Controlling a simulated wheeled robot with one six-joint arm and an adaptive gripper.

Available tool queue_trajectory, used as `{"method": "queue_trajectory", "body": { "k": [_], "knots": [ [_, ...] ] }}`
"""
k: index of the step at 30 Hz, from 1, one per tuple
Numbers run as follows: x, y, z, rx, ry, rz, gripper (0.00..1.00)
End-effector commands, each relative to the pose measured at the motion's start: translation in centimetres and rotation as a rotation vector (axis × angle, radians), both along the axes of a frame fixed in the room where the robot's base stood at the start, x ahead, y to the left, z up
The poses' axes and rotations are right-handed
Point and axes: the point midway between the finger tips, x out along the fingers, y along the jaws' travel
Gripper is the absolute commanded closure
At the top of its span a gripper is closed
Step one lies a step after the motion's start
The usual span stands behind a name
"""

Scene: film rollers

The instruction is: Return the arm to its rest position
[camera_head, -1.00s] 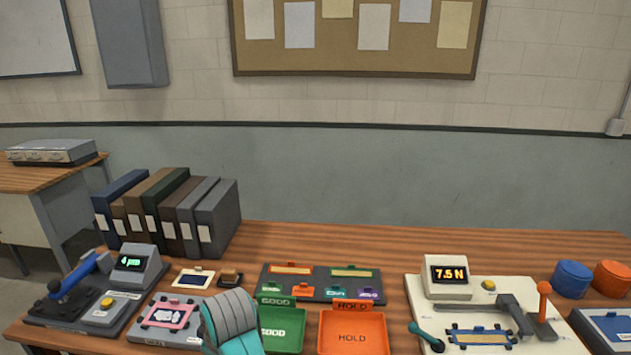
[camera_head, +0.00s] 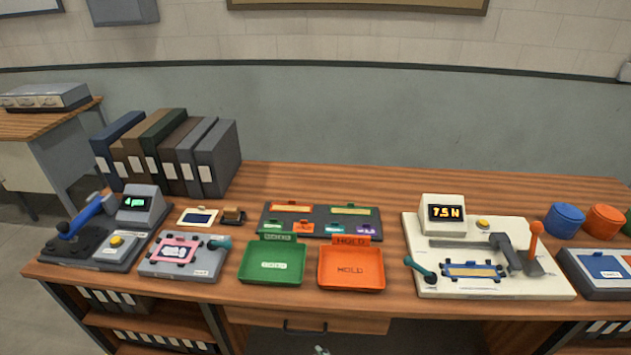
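A small grey piece (camera_head: 320,351) shows at the very bottom edge, below the table front, and may be the tip of my gripper. Too little of it is in view to tell whether it is open or shut, or whether it holds anything. The rest of my arm is out of view. No part of my arm is over the table top.
On the wooden table (camera_head: 330,183) are a green tray (camera_head: 271,276), an orange HOLD tray (camera_head: 351,281), a cream tester (camera_head: 425,250) reading 7.5 N, a grey fixture with a pink frame (camera_head: 185,272) and a blue-handled device (camera_head: 85,245). Binders (camera_head: 215,160) stand back left.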

Motion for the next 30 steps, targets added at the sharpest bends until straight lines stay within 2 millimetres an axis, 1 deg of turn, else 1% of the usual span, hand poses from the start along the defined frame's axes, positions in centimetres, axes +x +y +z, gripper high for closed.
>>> {"method": "queue_trajectory", "body": {
  "k": [1,6,10,14,15,17,21,23,26,29,30],
  "knots": [
    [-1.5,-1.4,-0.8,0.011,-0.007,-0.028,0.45],
    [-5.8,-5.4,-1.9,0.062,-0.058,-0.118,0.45],
    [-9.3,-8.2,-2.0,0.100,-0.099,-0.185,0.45],
    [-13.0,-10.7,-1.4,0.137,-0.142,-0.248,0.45],
    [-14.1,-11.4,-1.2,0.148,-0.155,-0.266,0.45],
    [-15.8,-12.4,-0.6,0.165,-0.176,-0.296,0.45],
    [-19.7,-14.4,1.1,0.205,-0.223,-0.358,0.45],
    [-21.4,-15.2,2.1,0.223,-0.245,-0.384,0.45],
    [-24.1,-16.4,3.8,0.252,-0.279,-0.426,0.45],
    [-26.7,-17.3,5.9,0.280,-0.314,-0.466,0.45],
    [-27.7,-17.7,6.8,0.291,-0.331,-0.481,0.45]
  ]
}}
